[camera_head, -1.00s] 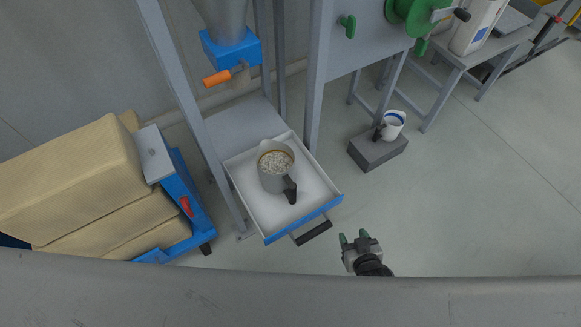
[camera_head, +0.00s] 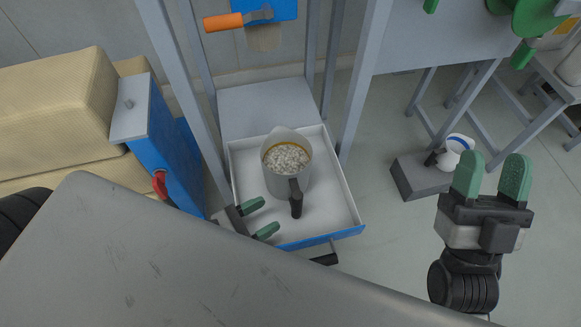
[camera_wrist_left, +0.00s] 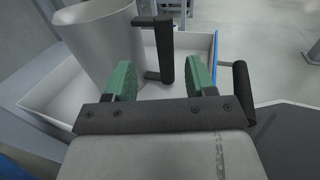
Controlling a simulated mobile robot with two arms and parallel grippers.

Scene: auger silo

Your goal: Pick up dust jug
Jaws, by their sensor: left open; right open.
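A grey jug (camera_head: 288,180) filled with pale granular stuff, most likely the dust jug, stands upright in the white drawer tray (camera_head: 325,215). Its black handle (camera_head: 296,198) points toward me. My left gripper (camera_head: 258,218) is open and empty over the tray's front left part, left of the handle. In the left wrist view, the jug (camera_wrist_left: 98,42) is ahead to the left. The handle (camera_wrist_left: 165,50) shows between the open green fingers (camera_wrist_left: 160,78), a little beyond them; contact is not visible. My right gripper (camera_head: 493,180) is open and empty at the right.
A white jug with a blue rim (camera_head: 459,146) stands on a grey block (camera_head: 416,176) at the right. Grey posts (camera_head: 360,90) flank the tray. An orange-handled valve (camera_head: 224,21) hangs above.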

